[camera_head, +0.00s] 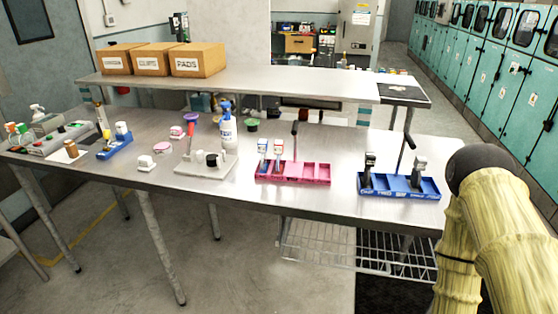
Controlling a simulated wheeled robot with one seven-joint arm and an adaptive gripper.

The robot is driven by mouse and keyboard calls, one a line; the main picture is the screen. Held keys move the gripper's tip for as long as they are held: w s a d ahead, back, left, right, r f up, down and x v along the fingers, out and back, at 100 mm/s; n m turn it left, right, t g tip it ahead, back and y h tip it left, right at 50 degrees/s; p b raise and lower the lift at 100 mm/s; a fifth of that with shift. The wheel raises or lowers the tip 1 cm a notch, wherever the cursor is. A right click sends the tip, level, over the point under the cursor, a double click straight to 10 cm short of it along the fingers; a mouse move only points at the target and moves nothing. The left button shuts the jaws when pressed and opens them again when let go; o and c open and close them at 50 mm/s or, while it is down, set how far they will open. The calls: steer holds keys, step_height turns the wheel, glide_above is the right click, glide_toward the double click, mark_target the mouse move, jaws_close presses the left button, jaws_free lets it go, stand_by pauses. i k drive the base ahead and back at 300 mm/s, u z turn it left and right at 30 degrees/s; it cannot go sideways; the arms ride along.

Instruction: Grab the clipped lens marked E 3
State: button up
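No marking E 3 can be read at this size, so I cannot tell which piece is the clipped lens. A pink compartment tray (318,173) on the metal table holds two small upright pieces with white and blue parts (263,148) on its left side. A blue compartment tray (400,190) to its right holds two upright dark pieces, one on the left (369,166) and one nearer the right (418,171). My yellow arm shows at the right edge, to the right of the blue tray. My gripper is not in view.
The metal table (130,182) also bears a pale fixture (205,171), a blue-and-white bottle (227,133), a small blue holder (114,147) and small white pieces. Cardboard boxes (152,60) stand on a raised shelf (280,87) behind. Teal cabinets (490,70) line the right.

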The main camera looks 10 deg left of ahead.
mark_target(278, 145)
steer(key=z, duration=1.2)
steer(key=i, duration=0.55)
steer(key=u, duration=2.35)
